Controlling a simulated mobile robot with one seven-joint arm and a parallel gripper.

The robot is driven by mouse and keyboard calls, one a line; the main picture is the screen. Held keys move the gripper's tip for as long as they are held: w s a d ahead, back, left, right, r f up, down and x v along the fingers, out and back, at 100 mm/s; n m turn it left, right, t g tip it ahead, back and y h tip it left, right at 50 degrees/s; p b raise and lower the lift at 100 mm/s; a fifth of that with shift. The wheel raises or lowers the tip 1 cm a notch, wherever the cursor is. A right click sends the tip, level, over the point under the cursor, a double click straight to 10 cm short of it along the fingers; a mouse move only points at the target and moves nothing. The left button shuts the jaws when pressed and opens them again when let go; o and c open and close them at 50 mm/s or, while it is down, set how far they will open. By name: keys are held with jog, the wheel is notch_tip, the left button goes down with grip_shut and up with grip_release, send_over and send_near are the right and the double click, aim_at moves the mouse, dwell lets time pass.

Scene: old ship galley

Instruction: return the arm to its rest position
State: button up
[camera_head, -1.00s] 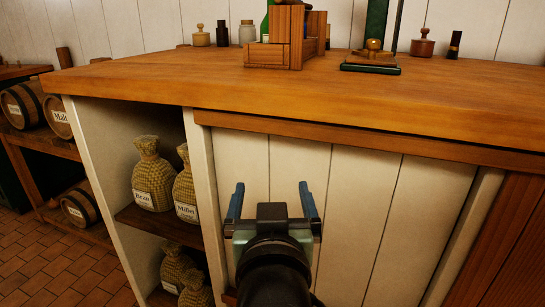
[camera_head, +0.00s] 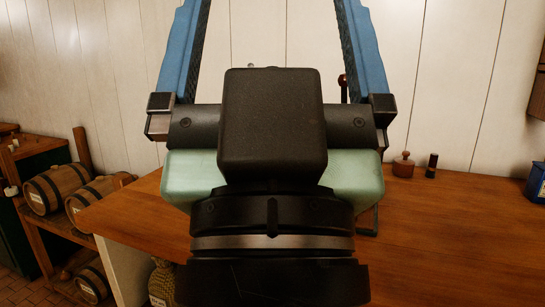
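My gripper (camera_head: 268,30) fills the middle of the head view, close to the camera and pointing up. Its two blue fingers stand wide apart on either side, with only the white plank wall between them, so it is open and empty. The fingertips run out of the top of the picture. The black and pale green gripper body hides the middle of the wooden counter (camera_head: 450,245) and most of what stands on it.
A dark red lidded pot (camera_head: 403,166) and a small dark bottle (camera_head: 431,166) stand at the counter's back. A blue box (camera_head: 537,183) is at the right edge. Barrels (camera_head: 57,188) lie on a rack at left. A sack (camera_head: 162,282) shows below the counter.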

notch_tip(320, 180, up, 24)
jog(key=p, duration=2.1)
jog(key=shift+f, duration=0.25)
